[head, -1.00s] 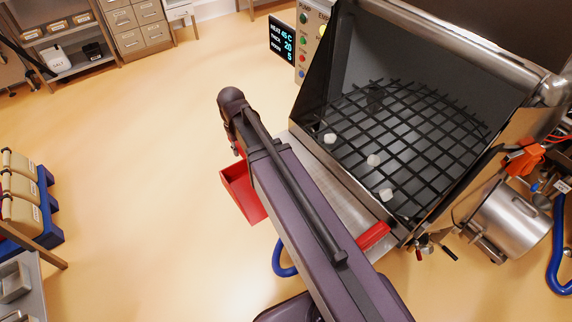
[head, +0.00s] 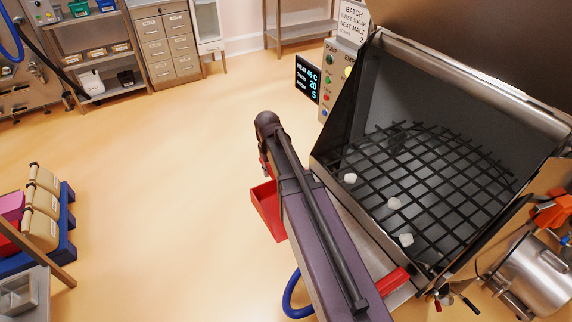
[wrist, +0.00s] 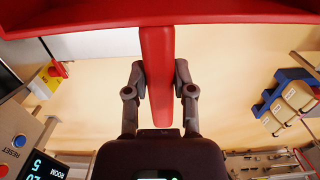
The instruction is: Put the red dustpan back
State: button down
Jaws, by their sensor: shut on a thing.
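The red dustpan (head: 267,212) hangs in the air beside my arm, left of the hopper's front edge, over open floor. In the wrist view its pan (wrist: 160,12) spans the top of the picture and its handle (wrist: 157,80) runs down between my fingers. My gripper (wrist: 159,70) is shut on that handle, one finger on each side. In the head view my arm hides most of the gripper and the handle. I cannot tell which place the dustpan belongs to.
Blue pallet sacks (head: 42,215) stand left. Shelves and a drawer cabinet (head: 165,40) stand behind. Floor between is clear.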

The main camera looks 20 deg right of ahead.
jog(key=w+d, duration=0.5)
jog(key=shift+w+f, duration=0.2)
jog(key=shift+f, duration=0.15)
jog(key=shift+w, duration=0.1)
jog(key=f+b, duration=0.2)
jog(key=d+f+b, duration=0.1)
jog(key=b, duration=0.1)
jog(key=shift+w+f, duration=0.35)
jog(key=shift+w, duration=0.05)
jog(key=shift+c, duration=2.3)
grip_release()
jog(key=shift+r, duration=0.15)
notch_tip(320, 180, up, 12)
jog(key=p, duration=1.2)
jog(key=shift+w, duration=0.2)
